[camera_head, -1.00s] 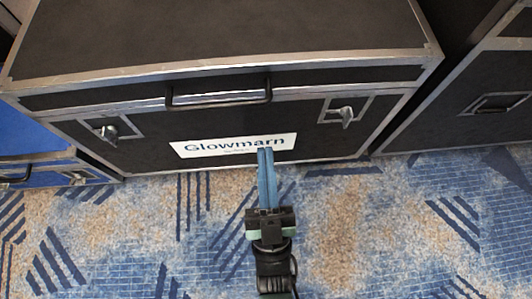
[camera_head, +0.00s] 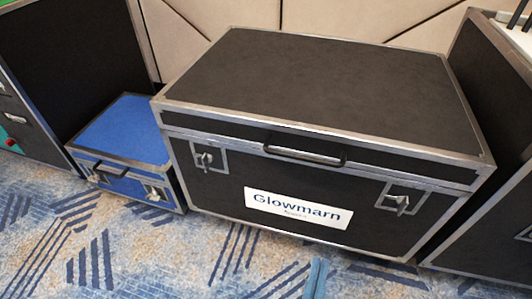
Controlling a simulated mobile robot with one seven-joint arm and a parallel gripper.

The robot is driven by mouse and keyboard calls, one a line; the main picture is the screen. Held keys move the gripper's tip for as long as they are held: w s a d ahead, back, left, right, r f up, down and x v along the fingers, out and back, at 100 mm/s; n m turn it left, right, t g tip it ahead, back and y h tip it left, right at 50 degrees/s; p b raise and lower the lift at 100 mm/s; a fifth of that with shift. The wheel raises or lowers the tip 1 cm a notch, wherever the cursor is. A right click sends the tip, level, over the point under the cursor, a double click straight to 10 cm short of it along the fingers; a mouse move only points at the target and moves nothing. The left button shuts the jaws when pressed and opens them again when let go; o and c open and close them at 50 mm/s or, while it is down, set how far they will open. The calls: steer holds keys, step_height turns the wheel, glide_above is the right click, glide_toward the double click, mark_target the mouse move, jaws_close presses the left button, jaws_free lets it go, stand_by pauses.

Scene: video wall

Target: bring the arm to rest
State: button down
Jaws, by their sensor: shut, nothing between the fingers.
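Only the blue fingers of my gripper (camera_head: 317,272) show, at the bottom edge right of centre. They are together and hold nothing. They appear over the carpet in front of the large black case (camera_head: 320,85), below its white "Glowmarn" label (camera_head: 297,207). The rest of my gripper and arm is out of the picture.
The black case has a closed lid, a front handle (camera_head: 304,156) and two latches. A small blue case (camera_head: 122,130) stands at its left, beside a taller black case (camera_head: 62,60). Another black case (camera_head: 490,150) stands at the right. Patterned carpet (camera_head: 150,250) is clear in front.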

steer(key=w+r+n+y+p, duration=0.1)
steer(key=w+r+p, duration=0.3)
steer(key=r, duration=0.8)
steer(key=w+a+r+t+y+p, duration=0.1)
steer(key=w+r, duration=0.4)
steer(key=r, duration=0.6)
steer(key=w+r+n+y+p, duration=0.1)
steer(key=w+r+y+p, duration=0.3)
steer(key=r, duration=0.8)
steer(key=s+a+r+p, duration=0.2)
steer(key=r, duration=0.7)
steer(key=s+a+r+n+t+p, duration=0.1)
steer(key=s+a+r+p, duration=0.1)
steer(key=r, duration=0.7)
steer(key=s+a+r+p, duration=0.2)
steer(key=r, duration=0.7)
step_height(320, 180, up, 37)
steer(key=p, duration=3.7)
steer(key=shift+a+y+p, duration=0.15)
steer(key=shift+y+p, duration=0.15)
steer(key=shift+y, duration=0.1)
steer(key=shift+w, duration=0.1)
